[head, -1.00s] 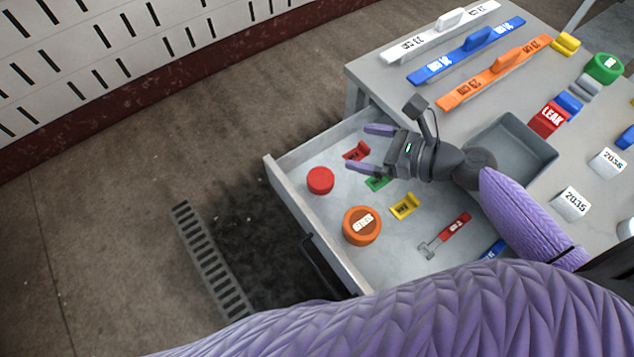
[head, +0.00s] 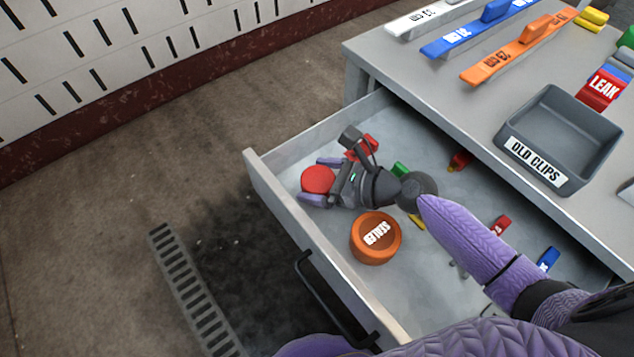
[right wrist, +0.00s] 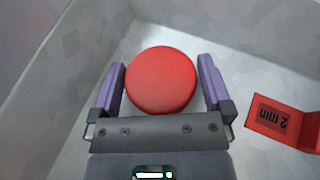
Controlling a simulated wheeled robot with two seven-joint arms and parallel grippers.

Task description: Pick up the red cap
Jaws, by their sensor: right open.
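The red cap (head: 318,179) is a round, flat-topped disc in the open drawer, near its far left corner. In the right wrist view the red cap (right wrist: 161,80) lies between the two purple fingers. My right gripper (head: 318,181) is open, with one finger on each side of the cap. In the right wrist view the fingers of my right gripper (right wrist: 162,85) show small gaps to the cap. My left gripper is not in view.
In the drawer (head: 270,205), an orange cap (head: 376,238) stands near the gripper, and a red clip (right wrist: 283,122) lies beside it. Green, yellow and blue clips lie further right. A grey OLD CLIPS tray (head: 560,140) sits on the tabletop. Drawer walls stand close to the cap.

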